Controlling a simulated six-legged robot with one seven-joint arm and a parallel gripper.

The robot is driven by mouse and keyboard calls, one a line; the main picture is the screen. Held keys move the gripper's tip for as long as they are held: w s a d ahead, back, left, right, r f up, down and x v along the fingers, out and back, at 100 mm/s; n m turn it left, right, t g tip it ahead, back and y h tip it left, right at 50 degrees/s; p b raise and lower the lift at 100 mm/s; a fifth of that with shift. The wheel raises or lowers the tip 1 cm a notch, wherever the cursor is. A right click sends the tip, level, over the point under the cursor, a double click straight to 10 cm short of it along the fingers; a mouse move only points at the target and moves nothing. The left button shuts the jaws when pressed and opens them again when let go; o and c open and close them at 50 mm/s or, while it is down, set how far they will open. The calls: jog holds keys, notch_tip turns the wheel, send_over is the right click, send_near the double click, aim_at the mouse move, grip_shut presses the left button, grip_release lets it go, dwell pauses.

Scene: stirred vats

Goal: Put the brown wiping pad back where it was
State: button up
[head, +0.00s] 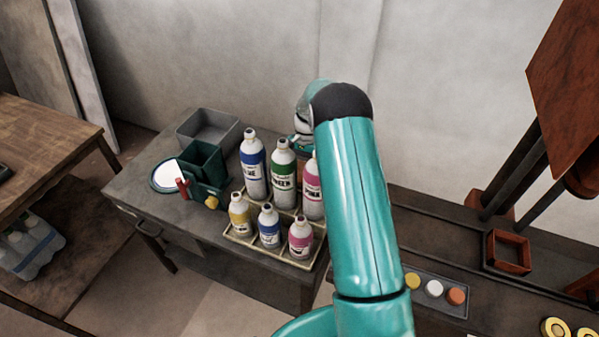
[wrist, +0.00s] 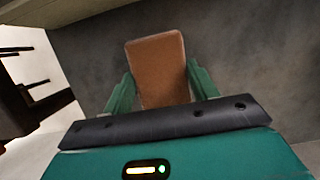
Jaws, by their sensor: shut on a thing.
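The brown wiping pad (wrist: 157,62) is a flat rectangle with rounded corners in the wrist view. My gripper (wrist: 160,78) is shut on it, with one green finger at each side edge. The pad stands out beyond the fingertips, in front of a plain grey surface. Whether it touches that surface I cannot tell. In the head view my teal arm covers the middle, and the pad and fingers cannot be made out there.
A grey bench (head: 130,190) holds a rack of several labelled bottles (head: 282,175), a green box (head: 203,165), a grey tray (head: 208,130) and a white round dish (head: 165,178). At right are an empty reddish square frame (head: 508,252) and a button panel (head: 435,290). A wooden table (head: 45,145) stands left.

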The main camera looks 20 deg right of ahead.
jog(key=shift+s+f, duration=0.1)
jog(key=shift+f, duration=0.95)
jog(key=shift+f, duration=0.2)
jog(key=o, duration=1.1)
jog(key=shift+r, duration=0.1)
